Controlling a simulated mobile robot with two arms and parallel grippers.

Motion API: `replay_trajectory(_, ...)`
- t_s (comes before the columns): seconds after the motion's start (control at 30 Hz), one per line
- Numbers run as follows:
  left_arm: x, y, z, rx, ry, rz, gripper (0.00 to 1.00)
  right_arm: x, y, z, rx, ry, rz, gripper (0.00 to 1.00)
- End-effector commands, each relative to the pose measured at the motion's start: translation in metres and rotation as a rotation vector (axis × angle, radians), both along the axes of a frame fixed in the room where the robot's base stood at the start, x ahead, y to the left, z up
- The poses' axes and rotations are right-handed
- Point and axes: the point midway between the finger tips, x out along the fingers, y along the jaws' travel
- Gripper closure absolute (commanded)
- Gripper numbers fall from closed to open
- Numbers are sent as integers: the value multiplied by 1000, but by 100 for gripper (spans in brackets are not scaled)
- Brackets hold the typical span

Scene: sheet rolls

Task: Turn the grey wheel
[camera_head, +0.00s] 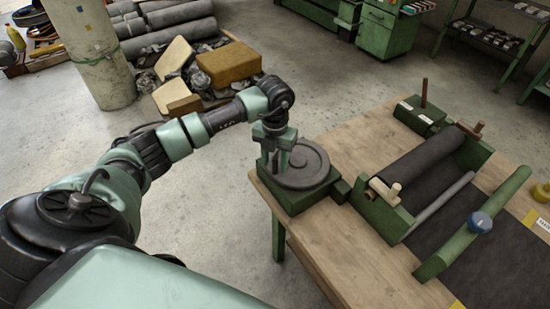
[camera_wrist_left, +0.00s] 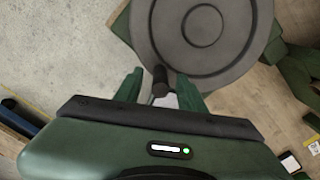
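The grey wheel (camera_head: 305,168) lies flat on a green base (camera_head: 293,201) at the table's near left corner. In the left wrist view the wheel (camera_wrist_left: 203,62) fills the top middle, with raised rings. A short dark handle (camera_wrist_left: 159,77) stands at its near edge. My left gripper (camera_head: 274,158) points down at the wheel's left side. In the left wrist view its two green fingers (camera_wrist_left: 160,92) are apart, one on each side of the handle, with gaps visible. Contact cannot be made out. My right gripper is not in view.
The wooden table (camera_head: 349,245) carries a green roller frame (camera_head: 385,216) with a dark roll (camera_head: 418,168), right of the wheel. Foam blocks (camera_head: 228,66) and rolls lie on the floor behind my left arm.

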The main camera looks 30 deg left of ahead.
Motion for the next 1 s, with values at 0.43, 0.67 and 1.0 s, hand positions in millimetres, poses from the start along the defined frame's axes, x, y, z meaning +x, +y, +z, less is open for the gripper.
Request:
replay_trajectory(0.43, 0, 0, 0, -1, 0, 0, 100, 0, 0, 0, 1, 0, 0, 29)
replay_trajectory(0.67, 0, 0, 0, -1, 0, 0, 100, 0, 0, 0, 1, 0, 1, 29)
replay_trajectory(1.0, 0, 0, 0, -1, 0, 0, 100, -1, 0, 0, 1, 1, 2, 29)
